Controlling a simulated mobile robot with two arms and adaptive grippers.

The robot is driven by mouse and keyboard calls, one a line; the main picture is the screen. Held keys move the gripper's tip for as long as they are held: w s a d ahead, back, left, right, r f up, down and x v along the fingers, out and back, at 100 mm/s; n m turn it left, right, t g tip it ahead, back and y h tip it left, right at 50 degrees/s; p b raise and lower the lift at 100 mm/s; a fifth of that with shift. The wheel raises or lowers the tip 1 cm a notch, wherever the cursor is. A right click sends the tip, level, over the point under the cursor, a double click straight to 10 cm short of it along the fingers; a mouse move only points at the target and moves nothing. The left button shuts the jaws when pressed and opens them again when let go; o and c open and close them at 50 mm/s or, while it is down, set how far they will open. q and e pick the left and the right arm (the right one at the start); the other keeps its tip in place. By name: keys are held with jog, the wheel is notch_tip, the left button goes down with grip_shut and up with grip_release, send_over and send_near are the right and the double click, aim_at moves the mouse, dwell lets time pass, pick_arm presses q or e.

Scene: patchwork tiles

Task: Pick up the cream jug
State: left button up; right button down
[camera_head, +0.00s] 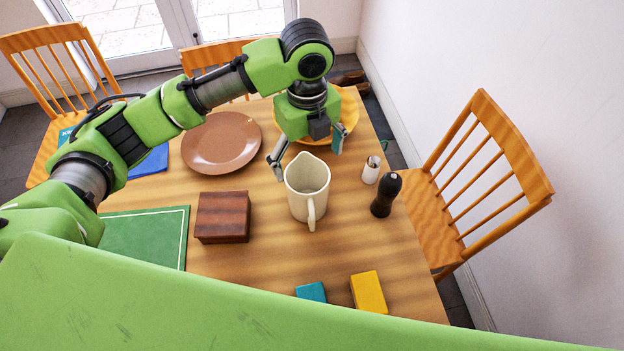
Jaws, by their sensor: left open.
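The cream jug (308,192) stands upright on the wooden table (350,240), with its handle toward me and its spout at the far side. My left gripper (306,156) is open, pointing down just beyond and above the jug's rim. One finger is to the left of the jug's mouth and the other to the right. I cannot tell whether either finger touches the jug. My right gripper is not in view.
A dark pepper mill (385,194) and a small white shaker (371,170) stand right of the jug. A brown box (222,217) is to its left. A brown plate (221,142) and yellow bowl (348,112) lie beyond. Yellow (369,292) and teal blocks (311,292) lie nearer me.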

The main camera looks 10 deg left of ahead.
aim_at(309, 201)
pick_arm(q)
notch_tip(309, 201, down, 13)
jog(key=shift+p, duration=1.15)
jog(key=c, duration=1.6)
jog(key=shift+d+r, duration=0.1)
jog(key=shift+c, duration=0.4)
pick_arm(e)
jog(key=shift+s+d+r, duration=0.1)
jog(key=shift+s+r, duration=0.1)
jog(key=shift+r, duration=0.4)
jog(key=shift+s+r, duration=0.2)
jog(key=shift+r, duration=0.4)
